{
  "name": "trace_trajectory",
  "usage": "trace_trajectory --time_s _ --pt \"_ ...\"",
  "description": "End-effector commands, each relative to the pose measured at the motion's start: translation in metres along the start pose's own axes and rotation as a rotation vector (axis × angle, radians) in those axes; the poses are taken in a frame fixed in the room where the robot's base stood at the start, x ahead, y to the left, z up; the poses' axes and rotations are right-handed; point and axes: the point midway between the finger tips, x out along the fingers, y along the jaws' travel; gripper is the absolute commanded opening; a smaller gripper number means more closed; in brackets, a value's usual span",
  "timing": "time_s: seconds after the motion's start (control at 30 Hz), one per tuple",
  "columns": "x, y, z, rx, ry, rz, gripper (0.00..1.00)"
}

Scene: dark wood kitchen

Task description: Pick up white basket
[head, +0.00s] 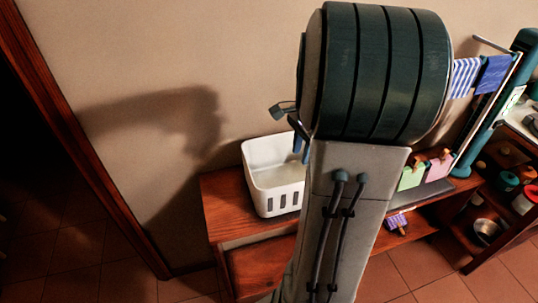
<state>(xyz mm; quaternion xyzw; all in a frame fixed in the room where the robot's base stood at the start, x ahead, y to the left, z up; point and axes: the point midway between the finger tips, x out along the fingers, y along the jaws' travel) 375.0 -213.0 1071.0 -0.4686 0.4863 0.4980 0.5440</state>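The white basket (258,160) stands upright at the left end of a wooden shelf unit, close to the wall. It has an open top and slots in its front side. My gripper (293,122) shows only as small dark parts at the left edge of my arm, over or just behind the basket's back right area. My arm hides most of the gripper and the basket's right end. I cannot tell whether the gripper touches the basket or how far apart its fingers are.
The wooden shelf top (222,199) is bare left of the basket. To the right are a green box (411,177), a pink box (438,166) and a rack with blue cloths (492,75). A metal bowl (487,230) sits on a lower shelf. A wooden door frame (75,130) stands left.

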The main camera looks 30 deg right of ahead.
Motion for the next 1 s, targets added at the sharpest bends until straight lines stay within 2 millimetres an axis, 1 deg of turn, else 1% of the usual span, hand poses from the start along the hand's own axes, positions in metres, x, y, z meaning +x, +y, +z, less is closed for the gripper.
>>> trace_trajectory --time_s 0.03,0.1,0.2,0.27,0.37,0.5,0.6,0.7,0.87,1.0 --pt "0.002 0.000 -0.012 0.063 -0.012 0.004 0.30" --pt "0.004 0.000 -0.021 0.123 -0.023 0.007 0.30" --pt "0.008 0.000 -0.028 0.167 -0.031 0.009 0.30" --pt "0.015 0.000 -0.029 0.176 -0.034 0.011 0.30" --pt "0.033 0.001 -0.028 0.178 -0.036 0.013 0.30" --pt "0.062 0.002 -0.026 0.175 -0.037 0.013 0.30" --pt "0.078 0.001 -0.026 0.174 -0.035 0.012 0.30" --pt "0.087 0.001 -0.026 0.174 -0.033 0.010 0.30" --pt "0.096 0.003 -0.026 0.175 -0.033 0.010 0.30" --pt "0.114 0.008 -0.026 0.174 -0.035 0.012 0.30"
